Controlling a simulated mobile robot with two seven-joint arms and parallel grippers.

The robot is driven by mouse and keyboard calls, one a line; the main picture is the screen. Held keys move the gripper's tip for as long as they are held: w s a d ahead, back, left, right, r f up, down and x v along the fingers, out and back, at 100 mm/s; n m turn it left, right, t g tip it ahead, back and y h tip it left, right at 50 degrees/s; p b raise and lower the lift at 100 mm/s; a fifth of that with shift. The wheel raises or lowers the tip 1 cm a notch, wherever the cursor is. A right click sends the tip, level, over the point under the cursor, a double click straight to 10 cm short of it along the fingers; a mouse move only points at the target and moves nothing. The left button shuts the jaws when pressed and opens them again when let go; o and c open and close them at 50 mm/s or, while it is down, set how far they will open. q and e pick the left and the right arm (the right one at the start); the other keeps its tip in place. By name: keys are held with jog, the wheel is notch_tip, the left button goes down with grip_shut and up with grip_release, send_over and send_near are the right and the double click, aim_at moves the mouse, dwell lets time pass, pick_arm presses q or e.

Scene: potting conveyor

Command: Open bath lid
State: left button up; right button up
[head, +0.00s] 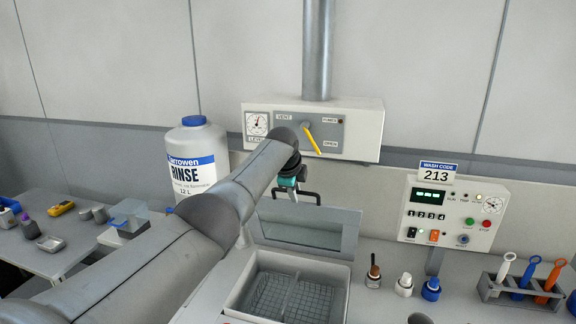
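The bath (236,299) is a grey open-topped basin at the lower centre, with a wire mesh basket inside. Its lid (345,240), a grey frame with a clear window, stands raised and tilted back behind the opening. A black handle (309,194) shows at the lid's top edge. My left gripper (290,187), dark with teal parts, is at the left part of this handle. Its fingertips are too small and partly hidden to tell whether they grip it. My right gripper is not in view.
A control panel (449,243) marked 213 stands at right. Small bottles (404,285) and a rack of coloured tools (492,290) stand on the counter right of the bath. A large RINSE bottle (195,140) is behind my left arm. A vent box (366,125) with a yellow lever is above.

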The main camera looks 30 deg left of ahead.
pick_arm(q)
jog(key=v, duration=1.4)
jog(key=shift+b, duration=0.3)
